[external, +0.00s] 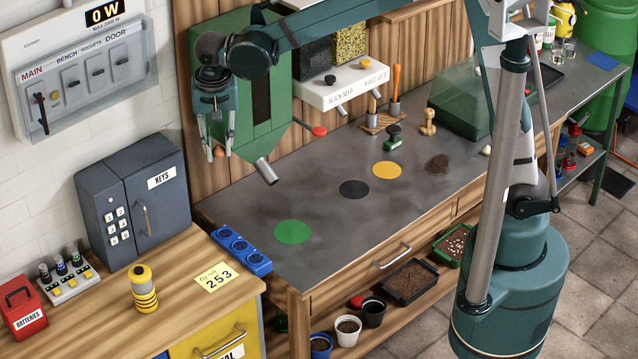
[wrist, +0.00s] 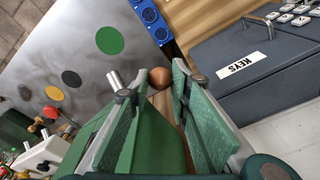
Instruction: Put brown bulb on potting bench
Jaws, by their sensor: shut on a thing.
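My gripper (external: 218,147) is raised at the left, in front of the green seed dispenser. Its fingers point down and are shut on the brown bulb (external: 220,152), a small round brown thing at the fingertips. In the wrist view the bulb (wrist: 160,79) shows between the two finger ends of my gripper (wrist: 152,84), partly hidden by them. The potting bench (external: 325,220) has a grey metal top and lies below and to the right of the gripper. Its top (wrist: 60,40) also shows in the wrist view.
Green (external: 292,232), black (external: 354,189) and yellow (external: 387,170) discs lie on the bench. The dispenser (external: 265,120) has a metal spout over the bench's back left. A grey key box (external: 135,200) stands left on a wooden counter. The bench's front middle is clear.

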